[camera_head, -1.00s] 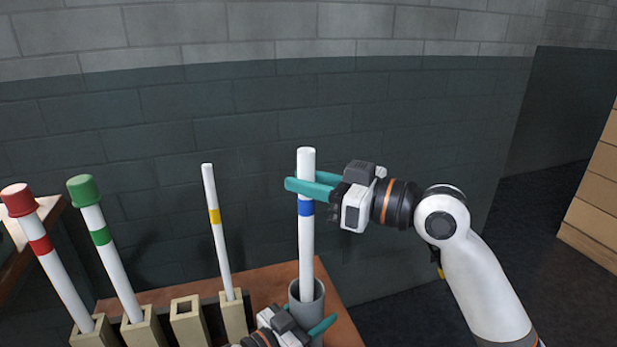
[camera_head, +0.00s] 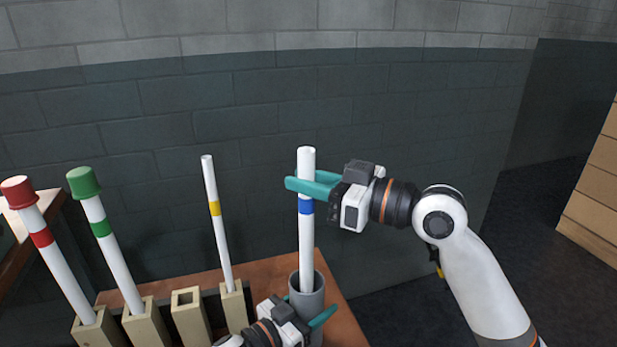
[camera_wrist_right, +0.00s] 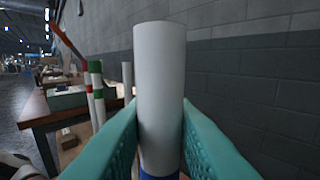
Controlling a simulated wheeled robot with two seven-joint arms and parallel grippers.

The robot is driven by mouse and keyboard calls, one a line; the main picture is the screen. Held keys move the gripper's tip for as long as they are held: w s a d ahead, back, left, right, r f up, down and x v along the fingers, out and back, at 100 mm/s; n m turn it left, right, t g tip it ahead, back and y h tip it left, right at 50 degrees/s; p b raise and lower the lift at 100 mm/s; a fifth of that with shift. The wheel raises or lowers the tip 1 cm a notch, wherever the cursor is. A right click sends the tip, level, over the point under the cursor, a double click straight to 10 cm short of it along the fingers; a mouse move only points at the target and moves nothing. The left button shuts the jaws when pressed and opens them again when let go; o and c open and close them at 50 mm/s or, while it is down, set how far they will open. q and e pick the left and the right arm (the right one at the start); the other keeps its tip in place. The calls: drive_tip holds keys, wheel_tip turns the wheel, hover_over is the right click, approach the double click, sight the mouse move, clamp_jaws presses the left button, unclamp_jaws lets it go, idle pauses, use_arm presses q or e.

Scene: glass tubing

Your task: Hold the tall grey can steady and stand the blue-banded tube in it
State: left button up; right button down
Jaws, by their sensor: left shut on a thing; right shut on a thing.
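The blue-banded tube (camera_head: 306,240) is white and stands close to upright in the head view, its lower end inside the mouth of the tall grey can (camera_head: 307,296). My right gripper (camera_head: 312,185) is shut on the tube just above its blue band. In the right wrist view the tube (camera_wrist_right: 160,85) stands between the two teal fingers. My left gripper (camera_head: 315,322) is low at the can and shut on it; the can hides part of its fingers. The tube's bottom end inside the can is hidden.
Left of the can stand beige square holders; one is empty (camera_head: 188,310). The others hold a yellow-banded tube (camera_head: 218,230), a green-capped tube (camera_head: 112,250) and a red-capped tube (camera_head: 55,260). The wooden table top (camera_head: 335,300) ends right of the can. A block wall stands behind.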

drive_tip(key=shift+f, duration=0.25)
drive_tip(key=c, duration=1.1)
unclamp_jaws()
drive_tip(key=shift+c, duration=0.2)
drive_tip(key=v, duration=1.2)
use_arm(q)
drive_tip(key=o, duration=1.1)
drive_tip(key=shift+o, duration=0.2)
drive_tip(key=shift+a, duration=0.1)
